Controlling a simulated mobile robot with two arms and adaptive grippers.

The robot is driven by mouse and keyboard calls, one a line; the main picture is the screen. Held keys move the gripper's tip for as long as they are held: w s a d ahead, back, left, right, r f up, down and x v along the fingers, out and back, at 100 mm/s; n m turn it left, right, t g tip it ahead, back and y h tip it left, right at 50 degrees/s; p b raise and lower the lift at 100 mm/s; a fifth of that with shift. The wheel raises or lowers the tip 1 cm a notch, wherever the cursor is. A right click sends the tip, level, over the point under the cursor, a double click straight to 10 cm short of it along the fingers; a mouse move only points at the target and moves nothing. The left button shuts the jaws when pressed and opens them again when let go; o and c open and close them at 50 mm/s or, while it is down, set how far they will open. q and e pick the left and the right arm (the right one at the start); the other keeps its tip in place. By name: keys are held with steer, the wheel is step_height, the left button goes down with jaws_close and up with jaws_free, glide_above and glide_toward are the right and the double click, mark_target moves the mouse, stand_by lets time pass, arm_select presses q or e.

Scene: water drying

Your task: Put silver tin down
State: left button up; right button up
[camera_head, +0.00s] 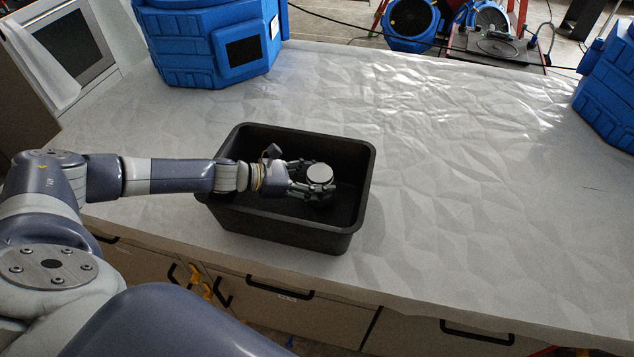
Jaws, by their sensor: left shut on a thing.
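The silver tin (319,174) shows as a round, pale grey lid, upright, inside the outline of the black bin (290,229). My left gripper (312,184) reaches in over the bin's left rim and is shut on the tin, with its fingers around the tin's sides. The tin's lower part is dark and partly hidden by the fingers. I cannot tell whether it touches the bin's floor. My right gripper is not in view.
The bin stands on a counter covered with crinkled whitish sheeting (470,190). Blue machines stand at the back left (210,45) and the right edge (610,85). The sheeting right of the bin is clear. Drawers with black handles (477,332) lie below the front edge.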

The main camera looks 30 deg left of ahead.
arm_select(q)
steer(key=shift+a+f, duration=0.2)
steer(key=shift+f, duration=0.3)
steer(key=shift+d+f, duration=0.1)
steer(key=shift+f, duration=0.1)
steer(key=o, duration=1.2)
steer(key=shift+s, duration=0.1)
steer(key=shift+o, duration=1.1)
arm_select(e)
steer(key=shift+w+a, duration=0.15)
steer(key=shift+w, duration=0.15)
arm_select(q)
steer(key=shift+r, duration=0.25)
steer(key=shift+s+a+f, duration=0.1)
steer(key=shift+s+a, duration=0.1)
steer(key=shift+a, duration=0.1)
steer(key=b+v, duration=0.3)
steer(key=v, duration=0.2)
steer(key=shift+s+a, duration=0.25)
steer(key=shift+s, duration=0.05)
steer(key=shift+s+a+r, duration=0.35)
steer(key=shift+r, duration=0.1)
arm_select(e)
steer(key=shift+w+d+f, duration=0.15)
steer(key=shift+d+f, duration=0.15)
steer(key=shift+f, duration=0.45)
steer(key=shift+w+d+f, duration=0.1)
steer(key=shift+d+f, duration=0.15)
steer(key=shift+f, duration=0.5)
